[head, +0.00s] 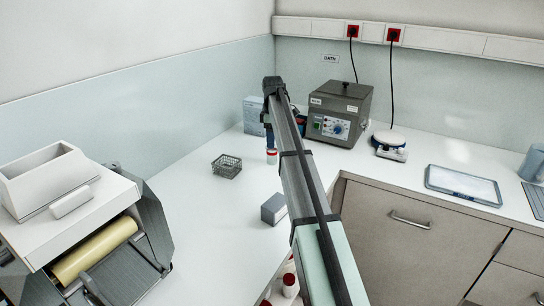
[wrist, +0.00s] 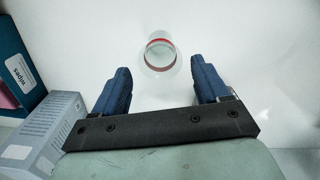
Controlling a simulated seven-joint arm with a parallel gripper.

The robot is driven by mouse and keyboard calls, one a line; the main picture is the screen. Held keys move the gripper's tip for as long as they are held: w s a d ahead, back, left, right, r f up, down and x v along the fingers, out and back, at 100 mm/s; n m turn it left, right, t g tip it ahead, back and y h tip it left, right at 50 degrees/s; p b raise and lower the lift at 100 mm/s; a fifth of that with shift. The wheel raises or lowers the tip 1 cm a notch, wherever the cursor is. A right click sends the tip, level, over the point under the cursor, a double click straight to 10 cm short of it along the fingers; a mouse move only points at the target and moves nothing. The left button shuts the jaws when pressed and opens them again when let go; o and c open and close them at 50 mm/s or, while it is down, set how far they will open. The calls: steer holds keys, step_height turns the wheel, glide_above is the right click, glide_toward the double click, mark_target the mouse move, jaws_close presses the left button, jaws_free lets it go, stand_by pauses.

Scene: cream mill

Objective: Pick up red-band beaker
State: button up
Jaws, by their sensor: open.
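The red-band beaker (wrist: 160,56) is clear with a red band near its rim. It stands upright on the white bench, seen from above in the wrist view, just ahead of the gap between my fingertips. In the head view it shows as a small pale shape with red (head: 271,156) below the arm's end. My gripper (wrist: 160,72) is open, with its two blue fingers apart and nothing between them. In the head view my gripper (head: 269,132) is above the beaker, partly hidden by my arm.
A wipes box (wrist: 17,66) and a grey box (wrist: 42,132) stand left of my fingers in the wrist view. The bath unit (head: 340,112) stands to the right. A wire basket (head: 227,166) and small grey box (head: 273,208) are on the bench. Bench around the beaker is clear.

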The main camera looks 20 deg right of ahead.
mark_target(272, 156)
steer(key=shift+f, duration=4.4)
steer(key=shift+c, duration=0.2)
steer(key=c, duration=0.7)
